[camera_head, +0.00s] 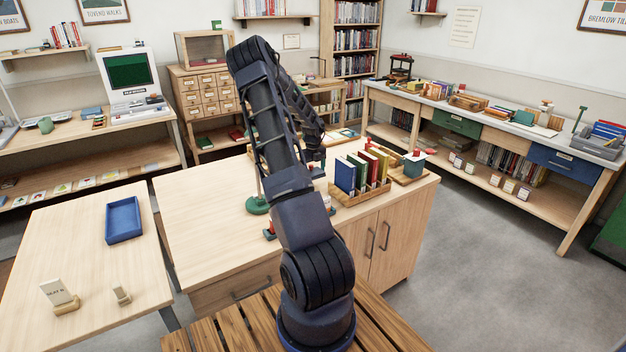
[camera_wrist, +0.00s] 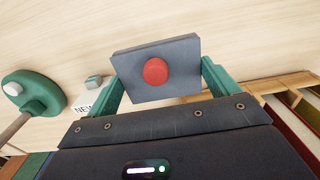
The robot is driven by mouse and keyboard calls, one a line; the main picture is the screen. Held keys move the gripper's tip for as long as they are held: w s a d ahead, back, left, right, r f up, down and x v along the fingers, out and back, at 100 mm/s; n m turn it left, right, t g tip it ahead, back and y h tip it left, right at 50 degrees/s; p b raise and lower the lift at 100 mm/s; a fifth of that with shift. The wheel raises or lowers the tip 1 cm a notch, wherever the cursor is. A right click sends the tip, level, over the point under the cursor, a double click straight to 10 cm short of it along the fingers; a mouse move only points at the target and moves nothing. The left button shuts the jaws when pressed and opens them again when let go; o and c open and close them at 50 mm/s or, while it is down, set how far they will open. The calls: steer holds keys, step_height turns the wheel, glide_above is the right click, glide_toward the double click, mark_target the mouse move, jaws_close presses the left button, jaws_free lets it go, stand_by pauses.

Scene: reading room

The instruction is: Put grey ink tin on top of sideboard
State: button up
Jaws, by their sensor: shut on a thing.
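The grey ink tin (camera_wrist: 130,80), a flat dark grey block with a red round spot on its face, is in the wrist view. My gripper (camera_wrist: 158,82) is shut on it, with one green finger at each side. Pale wood lies behind the tin; I cannot tell whether they touch. In the head view a pale wooden cabinet with doors and a drawer, seemingly the sideboard (camera_head: 200,205), stands in the middle. My arm reaches over it, and hides the tin and my gripper's fingers there.
On the cabinet stand a book rack (camera_head: 345,198) with coloured books and a round green base (camera_head: 257,205), also in the wrist view (camera_wrist: 52,95). A small "NEW" sign (camera_wrist: 83,108) is near my gripper. The cabinet top's left part is clear. A blue tray (camera_head: 123,222) lies on the left table.

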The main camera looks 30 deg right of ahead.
mark_target(313, 173)
steer(key=shift+f, duration=2.25)
steer(key=o, duration=1.1)
steer(key=shift+f, duration=0.15)
step_height(313, 173, up, 12)
steer(key=shift+r, duration=0.15)
